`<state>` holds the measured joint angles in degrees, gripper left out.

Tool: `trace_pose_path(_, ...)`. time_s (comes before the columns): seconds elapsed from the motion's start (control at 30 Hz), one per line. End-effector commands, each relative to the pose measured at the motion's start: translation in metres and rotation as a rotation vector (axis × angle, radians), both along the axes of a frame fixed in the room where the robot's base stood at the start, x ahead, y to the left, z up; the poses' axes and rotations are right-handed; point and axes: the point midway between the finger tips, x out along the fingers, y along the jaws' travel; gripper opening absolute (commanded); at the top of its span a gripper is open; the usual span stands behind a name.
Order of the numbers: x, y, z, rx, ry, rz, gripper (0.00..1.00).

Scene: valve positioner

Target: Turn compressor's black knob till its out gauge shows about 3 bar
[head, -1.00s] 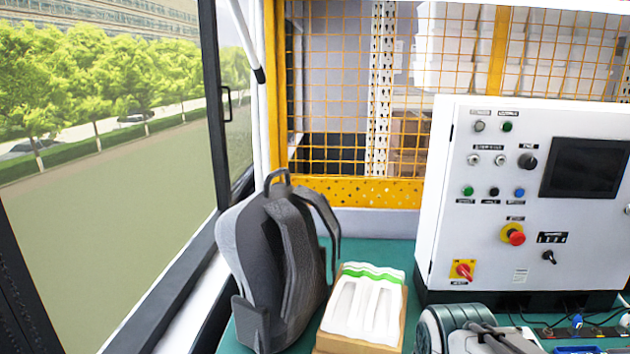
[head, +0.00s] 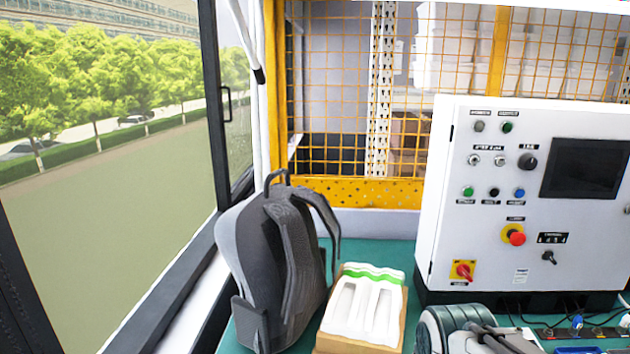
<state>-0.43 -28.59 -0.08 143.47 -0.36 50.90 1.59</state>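No compressor that I can make out, no out gauge and no gauge-regulating black knob show clearly in the head view. A white control cabinet (head: 480,220) on the right carries a dark screen (head: 585,168), several small buttons and black selector knobs, one of them a black knob (head: 527,161) left of the screen. A grey and black rounded device (head: 452,325) is cut off by the bottom edge; I cannot tell what it is. My gripper is not in view.
A grey backpack (head: 272,260) stands on the green bench (head: 385,225), beside a cardboard box (head: 360,345) with a white insert. A window is at left. A yellow mesh fence (head: 345,110) stands behind. Cables and small parts lie at the lower right.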

Motion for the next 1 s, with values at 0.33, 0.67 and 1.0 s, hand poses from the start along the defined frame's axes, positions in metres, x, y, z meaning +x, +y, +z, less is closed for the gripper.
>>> trace_pose_path(0.33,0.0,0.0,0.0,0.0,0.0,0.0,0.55)
trace_pose_path(0.67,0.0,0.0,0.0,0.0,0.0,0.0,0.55)
trace_pose_path(1.0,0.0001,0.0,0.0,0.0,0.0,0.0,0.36)
